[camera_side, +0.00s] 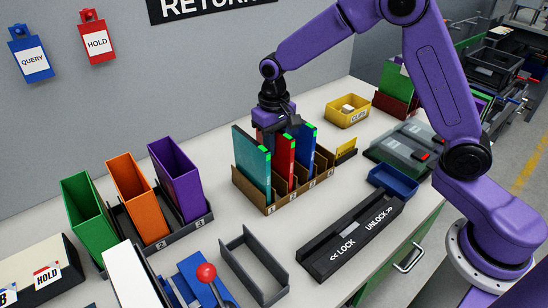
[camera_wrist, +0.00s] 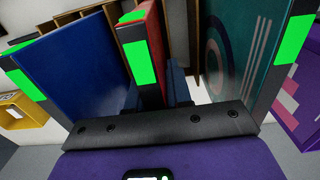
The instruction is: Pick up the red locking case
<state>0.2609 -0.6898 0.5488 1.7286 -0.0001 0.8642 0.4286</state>
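The red case (camera_side: 285,162) stands upright in a brown divided rack (camera_side: 272,201), between a teal case (camera_side: 251,164) and a blue case (camera_side: 305,150). Each has a green patch on its edge. My gripper (camera_side: 281,130) is at the top of the red case, pointing down. In the wrist view the red case (camera_wrist: 152,40), with its dark edge, lies between my fingers (camera_wrist: 156,88), which are partly hidden. The blue case (camera_wrist: 70,70) is left of it and the teal case (camera_wrist: 232,50) right. I cannot tell whether the fingers press on the red case.
A black lock/unlock rail (camera_side: 350,238) lies in front of the rack. Green, orange and purple open boxes (camera_side: 140,197) stand in a grey holder at left. A yellow bin (camera_side: 347,112) is behind, a blue tray (camera_side: 393,181) at right. A red-knobbed lever (camera_side: 207,273) is at front.

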